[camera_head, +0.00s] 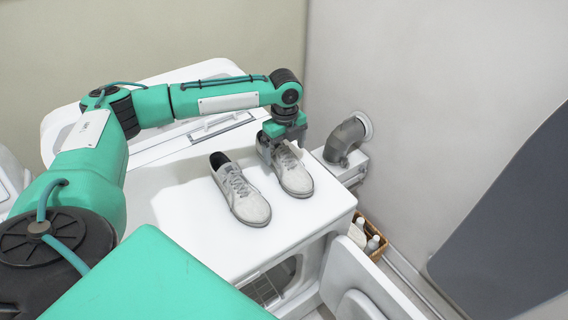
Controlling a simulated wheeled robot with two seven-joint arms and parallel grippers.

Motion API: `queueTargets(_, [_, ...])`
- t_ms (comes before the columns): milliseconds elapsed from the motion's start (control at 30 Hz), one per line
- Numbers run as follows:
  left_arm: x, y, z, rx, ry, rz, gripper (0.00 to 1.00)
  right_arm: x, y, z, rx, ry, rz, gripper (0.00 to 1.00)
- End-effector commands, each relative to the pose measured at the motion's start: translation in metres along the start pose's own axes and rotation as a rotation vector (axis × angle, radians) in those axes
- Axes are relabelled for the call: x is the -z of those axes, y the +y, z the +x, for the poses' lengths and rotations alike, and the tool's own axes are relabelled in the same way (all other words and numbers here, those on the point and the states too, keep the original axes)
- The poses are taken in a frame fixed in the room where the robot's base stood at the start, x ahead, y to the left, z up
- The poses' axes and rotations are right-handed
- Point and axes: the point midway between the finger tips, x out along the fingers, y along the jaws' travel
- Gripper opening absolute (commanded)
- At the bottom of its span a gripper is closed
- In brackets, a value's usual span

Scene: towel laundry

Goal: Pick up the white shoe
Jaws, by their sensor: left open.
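Two pale grey-white shoes stand side by side on the white machine top (180,205). The left shoe (242,193) is fully in view, its toe toward the front. The right shoe (295,178) lies closer to the machine's right edge, and its heel end is partly hidden by my left gripper (276,156). My left gripper points down over the rear part of the right shoe. It is open. Whether its fingers touch the shoe cannot be told. My right gripper is not in view.
The machine's open door (360,285) sticks out at the front right. A basket with white bottles (372,244) stands low beside the machine. A grey pipe (346,138) comes out of the wall right of the shoes. The machine top left of the shoes is clear.

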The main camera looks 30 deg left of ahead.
Motion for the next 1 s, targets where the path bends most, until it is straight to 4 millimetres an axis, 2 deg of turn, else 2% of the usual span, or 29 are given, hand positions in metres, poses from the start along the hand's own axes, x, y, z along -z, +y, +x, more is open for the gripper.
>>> queueTargets(200, [0.001, 0.002, 0.028, -0.004, 0.0, 0.0, 0.96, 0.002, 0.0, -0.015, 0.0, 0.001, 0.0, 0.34])
queueTargets(333, [0.001, 0.002, 0.045, -0.003, 0.0, 0.001, 0.96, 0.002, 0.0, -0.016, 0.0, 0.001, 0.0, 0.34])
queueTargets(600, [0.001, 0.001, 0.05, -0.001, 0.0, 0.001, 0.96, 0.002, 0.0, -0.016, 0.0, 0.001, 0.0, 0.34])
queueTargets(667, [0.001, 0.001, 0.05, -0.001, 0.0, 0.001, 0.86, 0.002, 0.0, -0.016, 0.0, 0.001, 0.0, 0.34])
queueTargets(933, [0.001, 0.001, 0.049, -0.001, 0.0, 0.0, 0.33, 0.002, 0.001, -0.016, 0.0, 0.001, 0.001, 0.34])
queueTargets(1000, [0.001, 0.001, 0.048, 0.0, 0.0, 0.0, 0.32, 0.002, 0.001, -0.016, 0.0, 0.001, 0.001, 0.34])
